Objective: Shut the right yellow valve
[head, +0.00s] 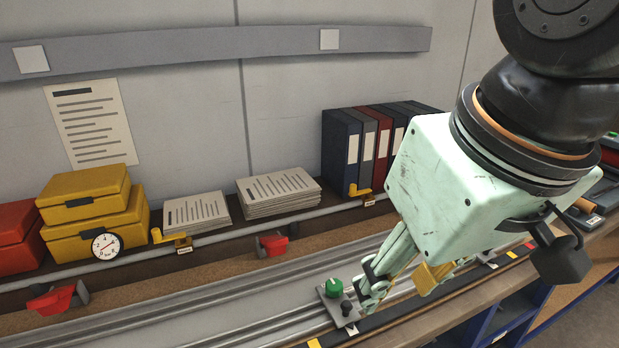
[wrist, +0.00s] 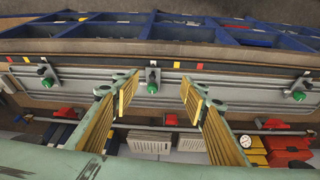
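The right yellow valve (head: 359,191) sits on the grey pipe along the wall side, in front of the binders in the head view. Its crank handle points left, roughly along the pipe, with a small tag below. A similar left yellow valve (head: 172,239) sits further left on the same pipe. I cannot make out either valve in the wrist view, where my fingers block part of the pipe. My gripper (wrist: 158,92) is open and empty, its fingers wide apart over the bench rails. In the head view it is below and right of the right valve, apart from it.
Green-knobbed plates (head: 335,288) sit on the rails near my fingers. Red clamps (head: 272,244) line the bench below the pipe. Binders (head: 368,147), paper stacks (head: 277,193), yellow boxes (head: 88,212) and a gauge (head: 105,245) stand at the wall side. Blue bins (wrist: 185,32) are opposite.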

